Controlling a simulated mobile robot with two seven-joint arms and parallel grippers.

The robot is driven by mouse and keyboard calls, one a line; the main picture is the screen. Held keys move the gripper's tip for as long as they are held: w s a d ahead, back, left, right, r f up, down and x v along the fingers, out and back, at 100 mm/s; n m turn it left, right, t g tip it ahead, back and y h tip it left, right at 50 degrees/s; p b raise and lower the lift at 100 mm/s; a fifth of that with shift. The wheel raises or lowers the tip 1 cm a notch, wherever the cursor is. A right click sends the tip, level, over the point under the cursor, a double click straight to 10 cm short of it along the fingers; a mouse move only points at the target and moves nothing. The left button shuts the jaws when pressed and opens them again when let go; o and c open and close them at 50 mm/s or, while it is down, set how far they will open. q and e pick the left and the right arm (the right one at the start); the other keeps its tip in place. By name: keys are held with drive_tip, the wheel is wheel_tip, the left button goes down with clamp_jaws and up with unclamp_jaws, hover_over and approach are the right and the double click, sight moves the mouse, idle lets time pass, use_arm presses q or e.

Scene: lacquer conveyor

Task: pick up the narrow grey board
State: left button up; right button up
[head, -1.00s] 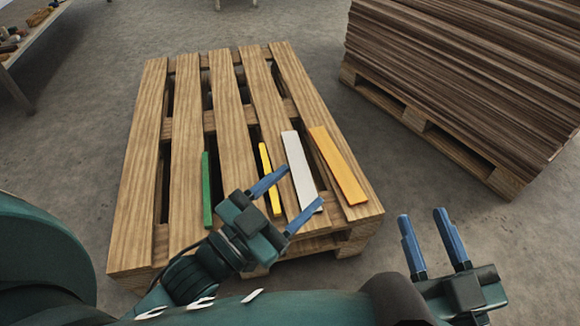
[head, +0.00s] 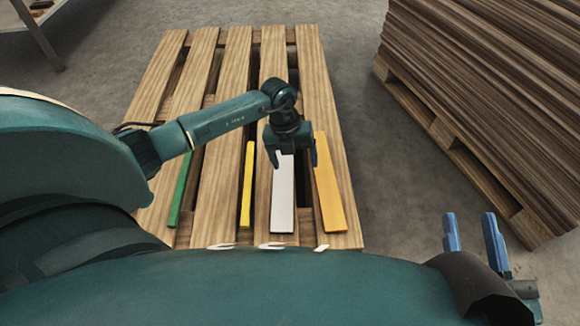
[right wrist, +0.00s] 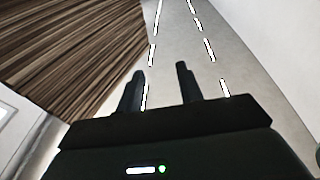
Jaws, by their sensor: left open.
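The narrow grey board (head: 283,200), pale grey and almost white, lies lengthwise on a slat of the wooden pallet (head: 161,80), between a yellow and an orange board. My left gripper (head: 293,157) points down over its far end, with its blue fingers apart on either side of the board's width. The gripper hides that far end, and I cannot tell how high the fingers are above the pallet. My right gripper (head: 473,235) is away to the right of the pallet, fingers apart and empty; its fingers also show in the right wrist view (right wrist: 161,85).
The orange board (head: 329,185) lies close on the right. A thin yellow board (head: 246,185) and a green board (head: 181,188) lie to the left. A tall stack of brown boards (head: 500,80) on another pallet stands at right. Grey floor lies between the pallets.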

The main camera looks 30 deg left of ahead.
use_arm(q)
drive_tip(key=a+f, duration=0.1)
drive_tip(key=w+a+f+y+b, duration=0.1)
drive_tip(key=a, duration=0.1)
drive_tip(key=w+a+f+y+b, duration=0.1)
drive_tip(key=a+f, duration=0.1)
drive_tip(key=shift+n, duration=0.4)
wheel_tip(320, 180, down, 2)
drive_tip(key=shift+f+b, duration=0.25)
drive_tip(key=shift+b, duration=0.55)
drive_tip(key=shift+f, duration=0.45)
wheel_tip(320, 180, down, 4)
drive_tip(key=b, duration=0.3)
drive_tip(key=shift+w+f, duration=0.15)
drive_tip(key=shift+f+b, duration=0.35)
use_arm(e)
wheel_tip(320, 180, up, 7)
drive_tip(key=w+n+t+y, duration=0.1)
drive_tip(key=n+t+y, duration=0.1)
drive_tip(key=n+y, duration=0.3)
drive_tip(key=shift+w+d+f+n+y, duration=0.15)
drive_tip(key=shift+w+d+n+y, duration=0.2)
drive_tip(key=shift+y, duration=0.45)
use_arm(q)
drive_tip(key=shift+c, duration=0.6)
use_arm(e)
drive_tip(key=shift+s+a, duration=0.1)
drive_tip(key=shift+s, duration=0.05)
